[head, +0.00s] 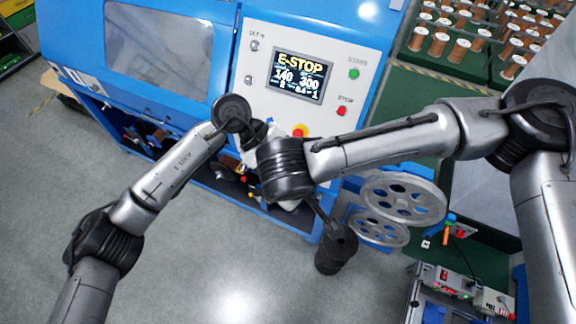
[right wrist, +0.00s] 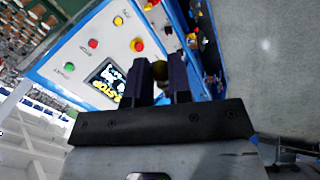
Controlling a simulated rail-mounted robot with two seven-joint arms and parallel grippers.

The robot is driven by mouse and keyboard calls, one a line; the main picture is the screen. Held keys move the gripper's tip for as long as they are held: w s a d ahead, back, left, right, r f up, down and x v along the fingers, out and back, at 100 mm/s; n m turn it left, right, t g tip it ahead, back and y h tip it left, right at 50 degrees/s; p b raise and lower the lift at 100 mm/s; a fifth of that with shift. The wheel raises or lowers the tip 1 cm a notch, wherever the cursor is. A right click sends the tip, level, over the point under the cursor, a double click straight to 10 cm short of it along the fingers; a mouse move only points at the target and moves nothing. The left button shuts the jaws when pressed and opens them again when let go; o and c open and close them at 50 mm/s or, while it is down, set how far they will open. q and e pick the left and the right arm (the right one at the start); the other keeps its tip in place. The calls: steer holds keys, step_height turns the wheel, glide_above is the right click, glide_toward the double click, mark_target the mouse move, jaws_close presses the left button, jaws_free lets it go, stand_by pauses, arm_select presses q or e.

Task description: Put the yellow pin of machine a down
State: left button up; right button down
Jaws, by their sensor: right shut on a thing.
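Machine a is the blue machine (head: 215,60) with a panel reading E-STOP. In the right wrist view my right gripper (right wrist: 160,72) is shut on the yellow pin (right wrist: 159,68), whose dark yellow rounded end shows between the two black fingers. The fingers point toward the machine front, close to the panel's lower edge. In the head view my right wrist hides the right fingertips and the pin. My left arm reaches to the machine front beside the right wrist; its fingers cannot be made out.
The control panel (head: 312,75) carries a screen, a green button (head: 354,74) and red buttons. Two grey spoked pulleys (head: 403,200) stand right of my right wrist. Copper spools (head: 458,50) fill racks at the upper right. The grey floor (head: 200,270) is open in front.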

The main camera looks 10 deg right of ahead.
arm_select(q)
jaws_close()
arm_select(e)
steer(key=shift+s+a, duration=0.1)
steer(key=c, duration=1)
jaws_free()
steer(key=shift+o, duration=0.2)
steer(key=shift+r, duration=0.1)
